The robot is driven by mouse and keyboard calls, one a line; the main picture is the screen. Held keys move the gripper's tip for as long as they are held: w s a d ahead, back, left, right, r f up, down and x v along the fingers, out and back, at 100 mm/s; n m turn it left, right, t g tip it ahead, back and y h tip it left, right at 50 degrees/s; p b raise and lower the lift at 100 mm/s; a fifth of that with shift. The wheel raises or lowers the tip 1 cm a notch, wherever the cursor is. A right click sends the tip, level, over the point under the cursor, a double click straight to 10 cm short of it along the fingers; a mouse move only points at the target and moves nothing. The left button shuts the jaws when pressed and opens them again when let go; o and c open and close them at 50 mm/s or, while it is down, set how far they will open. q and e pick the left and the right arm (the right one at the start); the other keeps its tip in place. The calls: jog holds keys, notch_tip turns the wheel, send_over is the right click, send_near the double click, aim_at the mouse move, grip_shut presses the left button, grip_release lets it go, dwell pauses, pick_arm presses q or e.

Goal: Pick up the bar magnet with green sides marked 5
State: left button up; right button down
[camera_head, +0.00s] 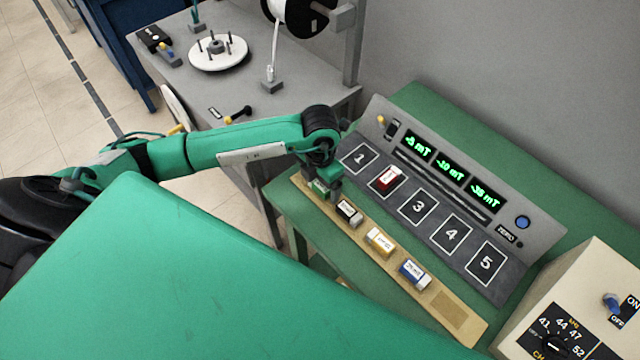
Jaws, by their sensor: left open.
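The bar magnet with green sides (319,187) lies at the far left end of the tan tray (445,303). It is mostly hidden under my left gripper (323,183), and its marking cannot be read. My left gripper points down over this magnet with its jaws open. Whether the fingers touch the magnet cannot be told. My right gripper is not in view.
The tray also holds black (349,212), yellow (379,241) and blue (415,273) magnets. A red magnet (387,179) sits on pad 2 of the grey panel (400,202). Pads 1, 3, 4 and 5 are empty. A beige meter box (590,270) stands at right.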

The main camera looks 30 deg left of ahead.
pick_arm(q)
jog(key=c, duration=1.1)
jog(key=shift+r, duration=0.1)
jog(key=shift+c, duration=0.2)
